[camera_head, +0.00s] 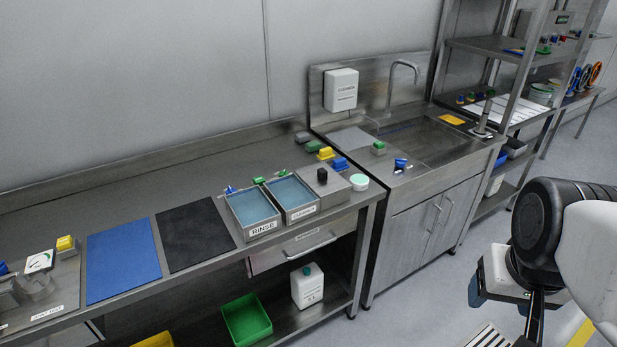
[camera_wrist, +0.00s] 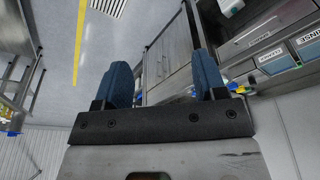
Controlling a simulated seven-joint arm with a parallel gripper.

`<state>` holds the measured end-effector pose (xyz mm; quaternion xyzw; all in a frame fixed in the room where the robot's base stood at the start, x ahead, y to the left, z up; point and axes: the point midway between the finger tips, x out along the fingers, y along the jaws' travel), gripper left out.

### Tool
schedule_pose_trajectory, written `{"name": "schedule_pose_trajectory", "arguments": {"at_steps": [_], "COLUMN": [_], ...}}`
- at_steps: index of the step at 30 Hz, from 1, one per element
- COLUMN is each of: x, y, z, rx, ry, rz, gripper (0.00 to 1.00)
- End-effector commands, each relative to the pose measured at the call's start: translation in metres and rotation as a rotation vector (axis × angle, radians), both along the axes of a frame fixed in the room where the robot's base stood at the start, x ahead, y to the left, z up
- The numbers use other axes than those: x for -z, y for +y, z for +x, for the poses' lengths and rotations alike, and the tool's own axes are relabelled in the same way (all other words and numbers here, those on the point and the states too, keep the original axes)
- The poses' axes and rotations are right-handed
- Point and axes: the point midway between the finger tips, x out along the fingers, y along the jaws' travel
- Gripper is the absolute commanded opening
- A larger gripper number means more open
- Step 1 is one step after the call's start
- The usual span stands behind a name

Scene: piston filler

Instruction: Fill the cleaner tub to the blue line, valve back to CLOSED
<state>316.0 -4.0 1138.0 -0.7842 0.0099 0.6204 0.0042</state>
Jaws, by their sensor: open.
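The cleaner tub (camera_head: 304,213) is a grey tray with blue inside, on the counter to the right of the rinse tub (camera_head: 264,228). A fill line inside is too small to make out. Small blue (camera_head: 229,190) and green (camera_head: 258,180) handles sit at the tubs' back edges; I cannot tell which is the valve or its setting. My gripper (camera_wrist: 163,82) is open and empty, its blue fingers wide apart, well away from the tubs.
A white cleaner dispenser (camera_head: 341,90) hangs behind the sink (camera_head: 430,140). A grey block with a black knob (camera_head: 322,174) and a white round pot (camera_head: 359,182) stand right of the tubs. A white jug (camera_head: 307,286) and green bin (camera_head: 246,319) are below. Floor before the cabinet is clear.

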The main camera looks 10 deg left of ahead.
Motion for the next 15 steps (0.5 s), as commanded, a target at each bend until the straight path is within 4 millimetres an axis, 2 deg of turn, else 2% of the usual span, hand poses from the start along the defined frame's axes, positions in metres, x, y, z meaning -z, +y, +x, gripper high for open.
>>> {"name": "schedule_pose_trajectory", "arguments": {"at_steps": [10, 15], "x": [-0.001, -0.007], "y": [0.0, 0.004], "z": [0.002, 0.014], "rx": [0.0, 0.003], "ry": [0.001, 0.005], "rz": [0.0, 0.004], "gripper": [0.65, 0.65]}}
